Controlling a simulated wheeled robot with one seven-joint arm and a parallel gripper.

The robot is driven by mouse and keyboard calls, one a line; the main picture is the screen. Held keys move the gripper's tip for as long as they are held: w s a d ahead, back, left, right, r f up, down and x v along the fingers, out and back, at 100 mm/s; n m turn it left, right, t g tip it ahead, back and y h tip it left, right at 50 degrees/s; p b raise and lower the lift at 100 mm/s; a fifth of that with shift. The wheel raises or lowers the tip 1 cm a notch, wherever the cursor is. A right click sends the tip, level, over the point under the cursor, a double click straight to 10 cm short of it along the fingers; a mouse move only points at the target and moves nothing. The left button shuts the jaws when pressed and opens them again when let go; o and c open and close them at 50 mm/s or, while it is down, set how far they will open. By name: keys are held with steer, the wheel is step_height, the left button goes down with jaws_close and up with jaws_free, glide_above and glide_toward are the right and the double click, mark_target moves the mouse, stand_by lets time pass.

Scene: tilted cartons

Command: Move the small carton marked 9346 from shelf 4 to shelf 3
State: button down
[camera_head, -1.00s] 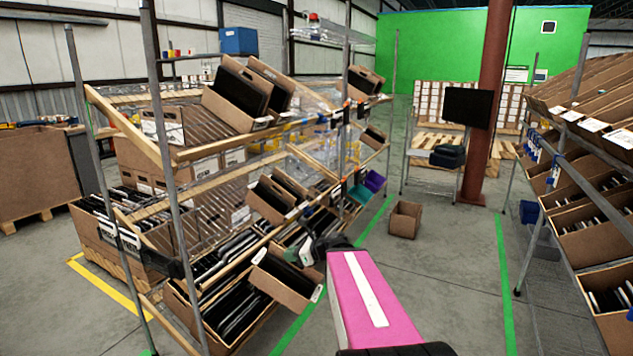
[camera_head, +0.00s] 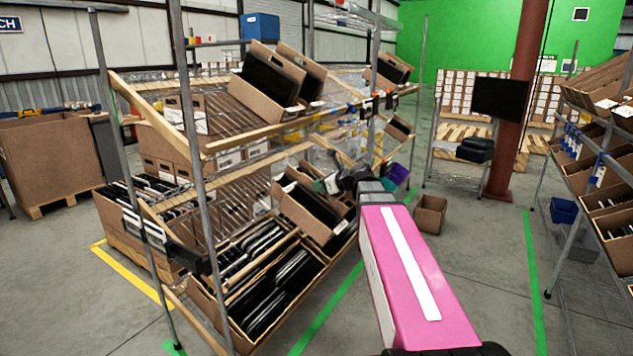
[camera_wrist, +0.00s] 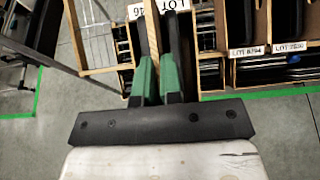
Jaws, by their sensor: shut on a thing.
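The held carton (camera_head: 302,217) is small, brown, open-topped and tilted, with dark flat items inside. In the head view it is at the height of the rack's middle level, in front of other cartons there. My gripper (camera_head: 331,185) is shut on its upper wall at the aisle side. In the wrist view my green fingers (camera_wrist: 158,78) pinch a thin cardboard wall (camera_wrist: 153,22). A white label (camera_wrist: 172,5) beside them is upside down and partly hidden, so its full number is unreadable. I cannot tell whether the carton touches the shelf.
Large cartons of dark items (camera_head: 262,300) fill the lower level. Two tilted cartons (camera_head: 268,82) stand on the top level. A metal post (camera_head: 190,150) rises at the rack's near corner. A small carton (camera_head: 430,213) lies on the floor. The aisle floor (camera_head: 490,270) is otherwise mostly clear.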

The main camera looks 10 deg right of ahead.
steer(key=shift+w+a+r, duration=0.2)
steer(key=shift+r, duration=0.2)
steer(key=shift+w+a+r, duration=0.2)
steer(key=shift+r, duration=0.2)
steer(key=shift+w+a+r, duration=0.1)
steer(key=shift+w+a, duration=6.75)
steer(key=shift+a, duration=1.9)
step_height(320, 180, down, 6)
steer(key=w+a, duration=0.1)
steer(key=a, duration=0.1)
steer(key=shift+w+a, duration=0.15)
steer(key=shift+w, duration=0.2)
